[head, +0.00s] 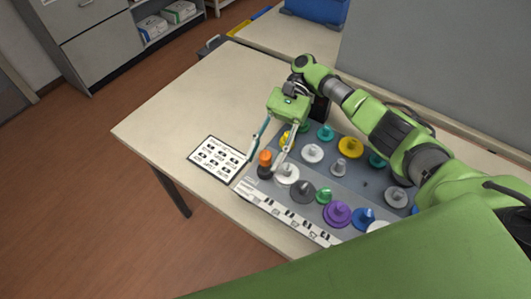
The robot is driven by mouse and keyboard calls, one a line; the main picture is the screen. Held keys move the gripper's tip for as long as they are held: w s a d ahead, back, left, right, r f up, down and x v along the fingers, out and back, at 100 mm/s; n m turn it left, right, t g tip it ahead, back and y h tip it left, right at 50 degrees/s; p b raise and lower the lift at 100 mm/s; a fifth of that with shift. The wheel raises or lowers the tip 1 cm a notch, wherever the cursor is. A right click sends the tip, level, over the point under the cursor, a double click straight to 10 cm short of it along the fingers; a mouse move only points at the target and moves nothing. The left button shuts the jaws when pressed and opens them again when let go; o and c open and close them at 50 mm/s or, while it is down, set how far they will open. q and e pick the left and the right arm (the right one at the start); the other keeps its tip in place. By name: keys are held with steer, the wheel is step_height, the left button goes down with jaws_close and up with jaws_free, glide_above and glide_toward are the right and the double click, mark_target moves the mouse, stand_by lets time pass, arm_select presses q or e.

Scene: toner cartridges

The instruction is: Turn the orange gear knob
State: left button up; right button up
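The orange gear knob (265,156) stands upright at the left corner of a grey panel (296,212), on a dark round base (264,171). My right gripper (262,162) reaches down over it from the upper right. Its two fingers are spread, one to the left of the knob and one to the right. The fingers look open around the orange knob, and I cannot tell whether either one touches it. My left gripper is not in view.
Beside it on the panel are a white knob (287,173), a yellow knob (350,147), a purple knob (338,213) and several others. A printed card (217,158) lies left of the panel. The table's (190,100) left part is clear. A grey partition (440,70) stands behind.

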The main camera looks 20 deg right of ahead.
step_height(320, 180, up, 10)
steer(key=shift+r, duration=0.1)
stand_by(0.5)
stand_by(0.4)
